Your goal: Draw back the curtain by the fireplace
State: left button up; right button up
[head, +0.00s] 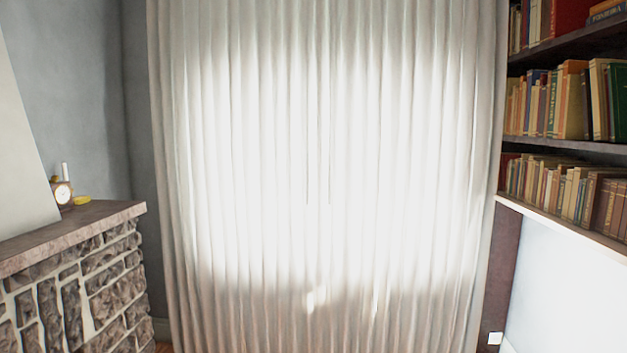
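A pale, pleated curtain (240,250) hangs in the middle of the head view, running from the top edge to the bottom edge. It is drawn closed, and bright light shines through its centre. Whatever is behind it is hidden. The stone fireplace (75,290) stands at the lower left, with its mantel (70,235) near the curtain's left edge. A narrow strip of grey wall shows between them. Neither of my grippers is in the view.
A small clock (62,193) and a yellow object (82,200) sit on the mantel. Bookshelves (565,145) full of books stand close to the curtain's right edge. A white surface (565,290) is below them. A bit of wooden floor shows at the lower left.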

aim_at(312, 166)
jog(key=i+u, duration=0.25)
jog(key=i, duration=0.4)
jog(key=i+u, duration=0.2)
jog(key=i, duration=0.45)
jog(key=i+l+u, duration=0.25)
jog(key=i, duration=0.4)
